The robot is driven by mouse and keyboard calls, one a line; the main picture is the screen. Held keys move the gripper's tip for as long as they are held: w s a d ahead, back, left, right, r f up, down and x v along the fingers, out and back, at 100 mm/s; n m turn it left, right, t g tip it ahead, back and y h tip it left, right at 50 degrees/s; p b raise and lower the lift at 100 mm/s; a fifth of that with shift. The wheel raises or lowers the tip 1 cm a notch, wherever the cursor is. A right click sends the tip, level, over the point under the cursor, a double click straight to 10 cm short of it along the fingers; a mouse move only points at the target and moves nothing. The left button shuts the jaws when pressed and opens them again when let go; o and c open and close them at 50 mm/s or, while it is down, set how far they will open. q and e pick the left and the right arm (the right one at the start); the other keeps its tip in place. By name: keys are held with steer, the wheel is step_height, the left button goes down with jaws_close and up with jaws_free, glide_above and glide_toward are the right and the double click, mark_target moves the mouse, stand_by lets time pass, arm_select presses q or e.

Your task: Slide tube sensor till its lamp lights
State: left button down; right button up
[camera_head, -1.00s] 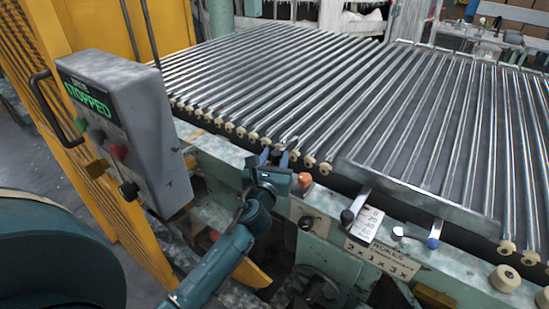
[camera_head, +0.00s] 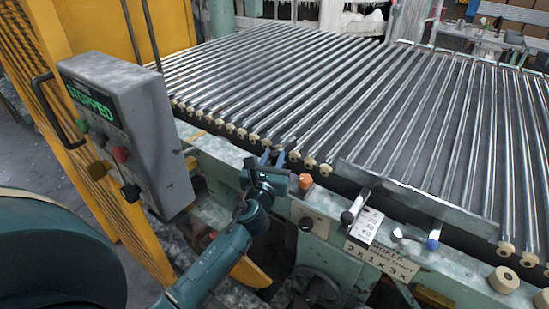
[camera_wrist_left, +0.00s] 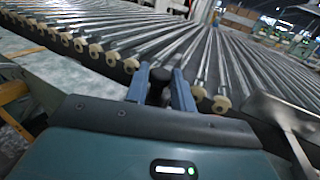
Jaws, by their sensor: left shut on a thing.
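My left gripper (camera_head: 273,157) is at the front rail of the roller conveyor, left of a small orange cap (camera_head: 305,181). In the left wrist view, its two blue-grey fingers (camera_wrist_left: 160,80) are on either side of a dark round-topped knob (camera_wrist_left: 159,88), and they are shut on it. The knob's lower part is hidden by the gripper body. I cannot tell whether the orange cap is the lamp, and it does not clearly glow. My right gripper is not in view.
Glass tubes (camera_head: 290,80) lie side by side across the conveyor, their pale end wheels close beyond the fingers. A metal plate (camera_head: 415,200) stands along the front edge to the right. A grey control box (camera_head: 150,130) reading STOPPED hangs at the left.

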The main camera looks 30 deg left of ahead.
arm_select(q)
steer(key=c, duration=1.2)
jaws_free()
steer(key=b+v, duration=0.1)
steer(key=v, duration=1.2)
steer(key=shift+b, duration=0.3)
steer(key=shift+f, duration=0.1)
steer(key=s+d+f+n+g+h, duration=0.3)
steer(key=s+d+f+n, duration=0.2)
steer(key=n, duration=1)
steer(key=s+d+f+n+g+h, duration=0.4)
steer(key=s+f+n, duration=0.5)
steer(key=f+n, duration=0.5)
steer(key=shift+d+n+h, duration=0.3)
steer(key=shift+d+n, duration=0.4)
